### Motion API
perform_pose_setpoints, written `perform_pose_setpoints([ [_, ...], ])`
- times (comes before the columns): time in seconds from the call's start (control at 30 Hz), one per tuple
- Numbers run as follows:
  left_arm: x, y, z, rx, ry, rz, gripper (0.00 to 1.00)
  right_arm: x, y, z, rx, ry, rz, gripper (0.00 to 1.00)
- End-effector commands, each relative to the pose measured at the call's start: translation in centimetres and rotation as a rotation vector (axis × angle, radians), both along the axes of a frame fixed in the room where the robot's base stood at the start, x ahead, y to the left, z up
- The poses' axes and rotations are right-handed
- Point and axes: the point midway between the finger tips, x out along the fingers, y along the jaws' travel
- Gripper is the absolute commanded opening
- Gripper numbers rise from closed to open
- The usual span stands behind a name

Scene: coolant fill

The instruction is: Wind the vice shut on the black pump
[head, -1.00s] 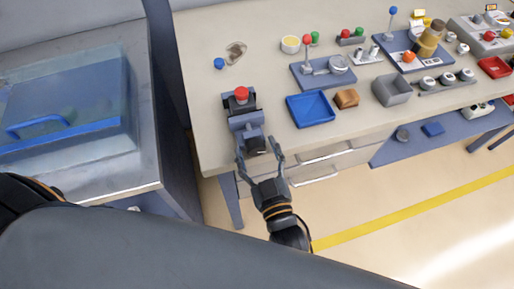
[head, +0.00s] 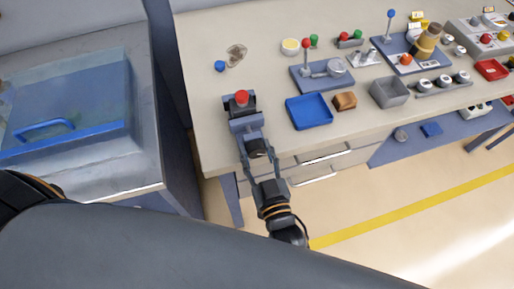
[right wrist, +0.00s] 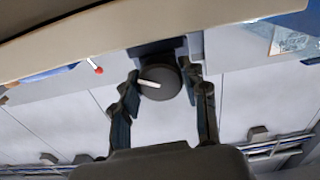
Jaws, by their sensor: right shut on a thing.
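The black pump (head: 251,101) with a red top (head: 241,97) sits at the vice near the bench's front left edge. Whether the jaws touch it is too small to tell. The blue-grey vice (head: 245,123) has a dark round knob (head: 257,146) at its front, overhanging the bench edge. My right gripper (head: 257,153) is shut on this knob, one finger on each side. In the right wrist view the knob (right wrist: 164,82) shows a white mark pointing left, between the fingers of the gripper (right wrist: 165,88). My left gripper is out of view.
A blue tray (head: 310,111), a brown block (head: 345,101) and a grey bin (head: 389,92) stand right of the vice. A blue cap (head: 220,66) lies behind it. A blue-lidded tank (head: 70,100) stands left. Bench space around the vice is mostly clear.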

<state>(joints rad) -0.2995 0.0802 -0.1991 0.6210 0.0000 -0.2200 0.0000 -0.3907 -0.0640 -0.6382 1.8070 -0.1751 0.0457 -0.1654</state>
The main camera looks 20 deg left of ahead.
Motion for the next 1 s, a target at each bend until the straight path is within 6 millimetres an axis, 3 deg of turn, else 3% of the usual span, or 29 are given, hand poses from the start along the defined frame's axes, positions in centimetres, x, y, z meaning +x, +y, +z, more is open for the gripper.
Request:
perform_pose_setpoints([
  [0.17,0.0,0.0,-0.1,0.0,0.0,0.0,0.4,0.0,0.0,0.0,0.0,-0.002,0.0,0.13],
  [0.2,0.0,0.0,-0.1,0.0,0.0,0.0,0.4,0.0,0.0,0.0,0.0,-0.002,0.0,0.48],
  [0.3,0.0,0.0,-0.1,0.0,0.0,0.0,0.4,0.0,0.0,0.0,-0.001,-0.003,0.0,0.67],
  [0.67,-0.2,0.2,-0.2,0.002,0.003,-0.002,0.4,-0.2,-0.2,-0.1,-0.002,-0.003,0.0,0.67],
  [0.77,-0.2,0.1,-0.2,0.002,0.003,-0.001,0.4,-1.1,-0.7,-0.2,-0.002,0.0,0.0,0.67],
  [1.0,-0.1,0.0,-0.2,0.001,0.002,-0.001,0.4,-5.3,-3.5,-0.2,-0.003,0.001,0.002,0.67],
])
